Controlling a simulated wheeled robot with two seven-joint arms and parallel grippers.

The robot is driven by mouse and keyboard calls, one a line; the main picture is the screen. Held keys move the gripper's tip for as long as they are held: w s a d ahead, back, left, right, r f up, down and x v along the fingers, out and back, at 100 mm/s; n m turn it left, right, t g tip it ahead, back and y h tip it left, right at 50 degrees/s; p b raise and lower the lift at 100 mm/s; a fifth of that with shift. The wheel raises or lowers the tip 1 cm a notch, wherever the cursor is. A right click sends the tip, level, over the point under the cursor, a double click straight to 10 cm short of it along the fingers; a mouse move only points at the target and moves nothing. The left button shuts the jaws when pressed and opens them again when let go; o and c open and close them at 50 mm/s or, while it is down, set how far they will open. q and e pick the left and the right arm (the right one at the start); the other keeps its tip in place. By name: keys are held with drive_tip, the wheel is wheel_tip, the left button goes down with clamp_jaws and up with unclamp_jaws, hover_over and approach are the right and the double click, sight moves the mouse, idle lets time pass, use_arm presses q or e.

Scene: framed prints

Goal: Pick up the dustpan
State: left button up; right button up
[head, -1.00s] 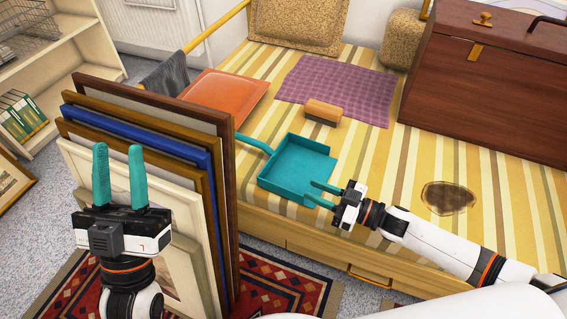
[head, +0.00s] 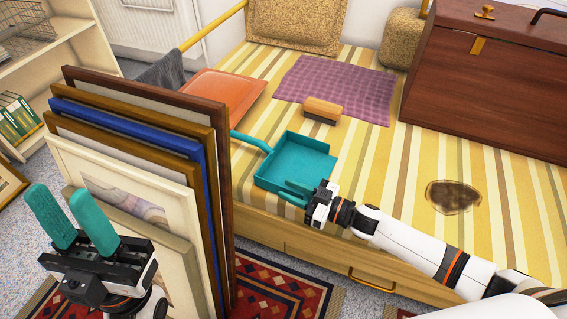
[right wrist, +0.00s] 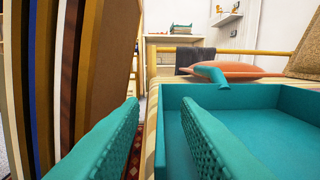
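The teal dustpan (head: 305,158) lies on the striped bed near its front edge, handle pointing left; its tray fills the right of the right wrist view (right wrist: 265,120). My right gripper (head: 298,192) is at the tray's near side, fingers apart. In the right wrist view, the fingers (right wrist: 161,110) are open and part of the tray's side wall shows between them; I cannot tell whether they touch it. My left gripper (head: 70,217) is open and empty, raised in front of the framed prints (head: 130,190).
The framed prints stand upright close left of the dustpan. A wooden brush (head: 323,108) lies beyond it on the bed (head: 400,170), near a purple cloth (head: 335,88). An orange cushion (head: 224,92) is at the back left. A brown chest (head: 495,85) stands at the right.

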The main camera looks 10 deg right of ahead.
drive_tip(key=shift+w+a, duration=0.25)
drive_tip(key=shift+a, duration=0.1)
drive_tip(key=shift+c, duration=0.3)
clamp_jaws()
drive_tip(key=shift+r, duration=0.15)
